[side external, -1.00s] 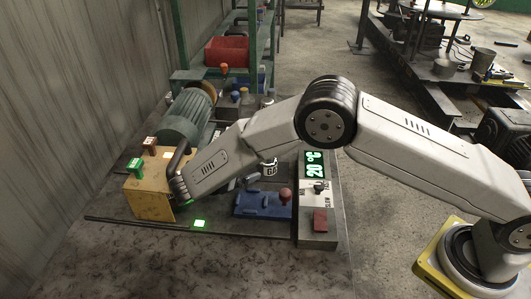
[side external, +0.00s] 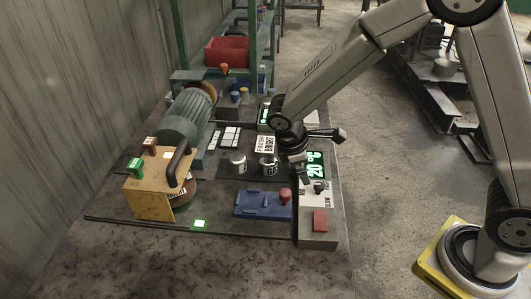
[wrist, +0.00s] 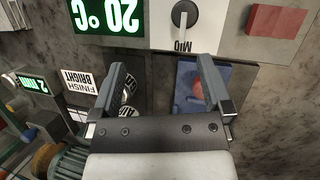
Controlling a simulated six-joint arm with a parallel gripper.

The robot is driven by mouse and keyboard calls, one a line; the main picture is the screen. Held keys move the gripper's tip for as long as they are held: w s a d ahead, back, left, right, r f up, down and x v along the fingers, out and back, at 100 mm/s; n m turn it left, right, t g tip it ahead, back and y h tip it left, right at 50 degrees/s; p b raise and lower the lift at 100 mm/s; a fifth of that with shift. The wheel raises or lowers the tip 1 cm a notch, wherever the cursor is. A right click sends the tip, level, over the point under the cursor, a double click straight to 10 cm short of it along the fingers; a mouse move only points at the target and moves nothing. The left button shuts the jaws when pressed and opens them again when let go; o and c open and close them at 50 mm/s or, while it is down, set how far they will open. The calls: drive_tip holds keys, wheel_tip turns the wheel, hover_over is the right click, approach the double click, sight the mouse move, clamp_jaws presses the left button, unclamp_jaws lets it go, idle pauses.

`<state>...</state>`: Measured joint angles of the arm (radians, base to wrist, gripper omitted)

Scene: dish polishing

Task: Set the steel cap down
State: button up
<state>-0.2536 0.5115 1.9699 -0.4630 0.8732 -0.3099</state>
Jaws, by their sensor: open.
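Two small shiny metal cylinders stand on the dark mat: a left one (side external: 238,163) and a right one (side external: 267,168) with black marking. I cannot tell which is the steel cap. In the wrist view they are partly hidden behind the left finger: one cylinder (wrist: 130,89) and another cylinder (wrist: 125,114). My gripper (side external: 303,171) hangs just right of the right cylinder, near the 20 °C display. In the wrist view my gripper (wrist: 161,68) has its fingers wide apart with nothing held between them.
A blue fixture with a red knob (side external: 262,204) lies in front of the cylinders. The control panel with a red button (side external: 320,221) is at right. A yellow box with a black handle (side external: 150,193) and a green motor (side external: 187,117) stand at left.

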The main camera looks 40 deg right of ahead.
drive_tip(key=s+d+r+m+t+y, duration=0.1)
drive_tip(key=s+d+m+y, duration=0.1)
drive_tip(key=s+m, duration=0.3)
drive_tip(key=s+d+r+m+t+y, duration=0.1)
drive_tip(key=s+r+m+t+y, duration=0.1)
drive_tip(key=s+m, duration=0.3)
drive_tip(key=shift+s+d, duration=0.4)
drive_tip(key=shift+s, duration=0.05)
